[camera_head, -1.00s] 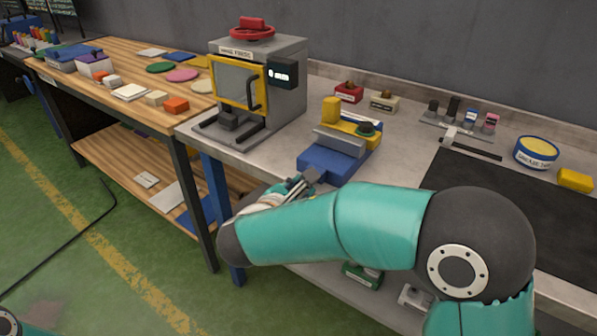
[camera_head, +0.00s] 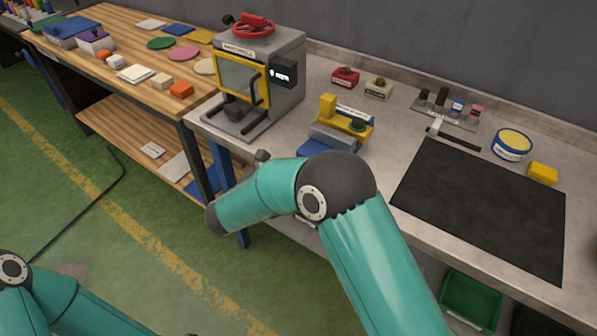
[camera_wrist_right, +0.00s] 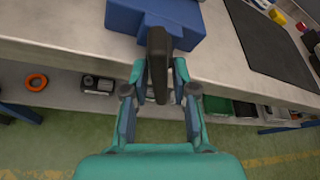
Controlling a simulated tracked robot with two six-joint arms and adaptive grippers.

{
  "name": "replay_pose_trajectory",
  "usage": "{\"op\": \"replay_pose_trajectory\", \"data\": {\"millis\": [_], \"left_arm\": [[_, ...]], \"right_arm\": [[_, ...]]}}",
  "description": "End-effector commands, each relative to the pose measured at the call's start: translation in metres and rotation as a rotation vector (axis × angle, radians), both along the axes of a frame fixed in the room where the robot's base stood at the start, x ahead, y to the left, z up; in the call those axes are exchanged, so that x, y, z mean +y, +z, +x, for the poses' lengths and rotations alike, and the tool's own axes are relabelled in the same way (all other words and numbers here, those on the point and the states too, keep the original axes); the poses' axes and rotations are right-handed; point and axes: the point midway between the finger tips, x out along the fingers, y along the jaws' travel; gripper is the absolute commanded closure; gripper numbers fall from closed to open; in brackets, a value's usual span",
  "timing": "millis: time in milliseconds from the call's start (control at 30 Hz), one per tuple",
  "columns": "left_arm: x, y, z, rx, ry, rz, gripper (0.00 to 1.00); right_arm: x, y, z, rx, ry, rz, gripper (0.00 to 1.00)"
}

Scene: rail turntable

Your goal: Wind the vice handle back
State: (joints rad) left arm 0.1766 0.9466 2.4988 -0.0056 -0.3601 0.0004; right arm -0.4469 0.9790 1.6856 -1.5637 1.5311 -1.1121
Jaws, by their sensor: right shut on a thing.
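The vice, with a blue body (camera_head: 318,147) and grey jaws, stands at the bench's front edge, a yellow block (camera_head: 328,106) at its jaws. In the right wrist view its blue body (camera_wrist_right: 180,14) is at the top. The dark vice handle (camera_wrist_right: 157,48) stands in front of it, pointing toward the camera. My right gripper (camera_wrist_right: 160,84) is shut on the handle, one finger on each side. In the head view my right arm hides most of the gripper and the vice's lower front. My left arm shows only at bottom left; its gripper is out of view.
A grey press (camera_head: 283,82) with a red wheel stands left of the vice. A black mat (camera_head: 480,205) covers the bench to the right. A round tin (camera_head: 511,146) and a yellow block (camera_head: 543,173) lie behind it. A green bin (camera_head: 470,300) sits below.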

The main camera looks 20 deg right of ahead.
Motion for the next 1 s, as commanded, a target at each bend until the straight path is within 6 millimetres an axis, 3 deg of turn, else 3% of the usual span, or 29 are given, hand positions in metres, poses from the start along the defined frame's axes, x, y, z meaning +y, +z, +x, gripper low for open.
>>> {"op": "replay_pose_trajectory", "data": {"millis": [100, 400, 1000], "left_arm": [[0.000, 0.016, 0.000, 0.000, 0.000, 0.000, 0.60], [0.000, 0.034, 0.000, 0.000, 0.000, 0.000, 0.60], [0.000, 0.038, 0.000, 0.000, 0.000, 0.000, 0.60]], "right_arm": [[-0.002, -0.002, -0.003, 0.102, -0.006, -0.065, 1.00], [-0.002, -0.004, -0.003, 0.324, -0.005, -0.240, 1.00], [-0.004, -0.005, -0.004, 0.737, -0.004, -0.558, 1.00]]}}
